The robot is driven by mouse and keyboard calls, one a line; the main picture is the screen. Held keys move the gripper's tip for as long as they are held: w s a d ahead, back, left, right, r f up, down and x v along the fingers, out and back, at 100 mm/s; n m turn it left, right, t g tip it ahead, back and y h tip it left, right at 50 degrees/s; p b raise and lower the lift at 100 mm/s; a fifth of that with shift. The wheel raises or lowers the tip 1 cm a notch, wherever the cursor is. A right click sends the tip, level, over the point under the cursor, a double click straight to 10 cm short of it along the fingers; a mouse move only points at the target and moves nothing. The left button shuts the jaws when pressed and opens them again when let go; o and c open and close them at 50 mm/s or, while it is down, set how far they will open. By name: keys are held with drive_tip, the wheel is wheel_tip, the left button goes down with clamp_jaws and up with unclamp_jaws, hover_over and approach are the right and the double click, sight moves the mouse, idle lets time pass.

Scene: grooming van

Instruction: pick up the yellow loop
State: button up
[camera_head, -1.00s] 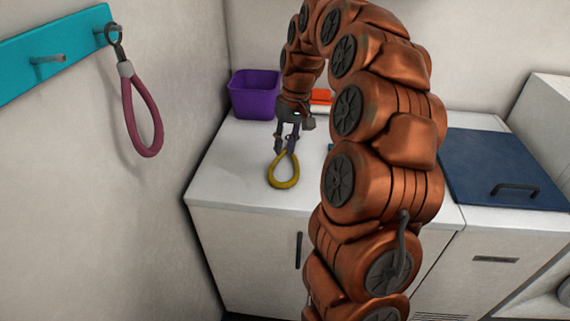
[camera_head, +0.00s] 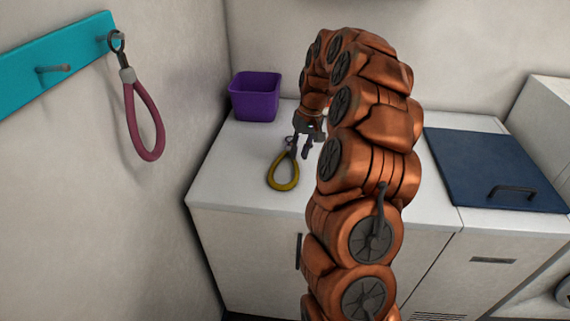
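The yellow loop (camera_head: 283,173) lies on the white counter, near its left end. Its narrow upper end points up and right, towards my gripper. My gripper (camera_head: 301,150) hangs from my arm just right of that upper end, with its fingers low over the counter. One dark finger shows clearly to the right of the loop's end. The other finger overlaps dark parts at the loop's top, so I cannot tell whether it touches the loop or how wide the fingers stand apart.
A purple bin (camera_head: 255,97) stands at the back left of the counter (camera_head: 233,180). A pink loop (camera_head: 145,120) hangs from a teal peg rail (camera_head: 60,52) on the left wall. A blue panel with a handle (camera_head: 490,165) lies at right. My arm hides the counter's middle.

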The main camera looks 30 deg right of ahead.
sight(296, 162)
drive_tip(key=shift+w+a+f+p, duration=0.15)
drive_tip(key=shift+f+p, duration=0.1)
drive_tip(key=shift+f, duration=0.6)
drive_tip(key=shift+w+a+f+p, duration=0.15)
drive_tip(key=shift+f+p, duration=0.05)
drive_tip(key=shift+f, duration=0.6)
clamp_jaws()
drive_tip(key=shift+r+b, duration=0.5)
drive_tip(key=shift+r, duration=0.3)
drive_tip(key=shift+s+r+b, duration=0.1)
drive_tip(key=shift+r+b, duration=0.25)
drive_tip(key=shift+r, duration=0.55)
drive_tip(key=s+a+b, duration=0.1)
drive_tip(key=s, duration=0.4)
drive_tip(key=s+a+r+b, duration=0.1)
drive_tip(key=s+b, duration=0.1)
drive_tip(key=s, duration=0.3)
drive_tip(key=s+a+b, duration=0.1)
drive_tip(key=s, duration=0.4)
drive_tip(key=shift+s+a+r, duration=0.2)
drive_tip(key=shift+a+r, duration=0.1)
drive_tip(key=shift+a, duration=0.1)
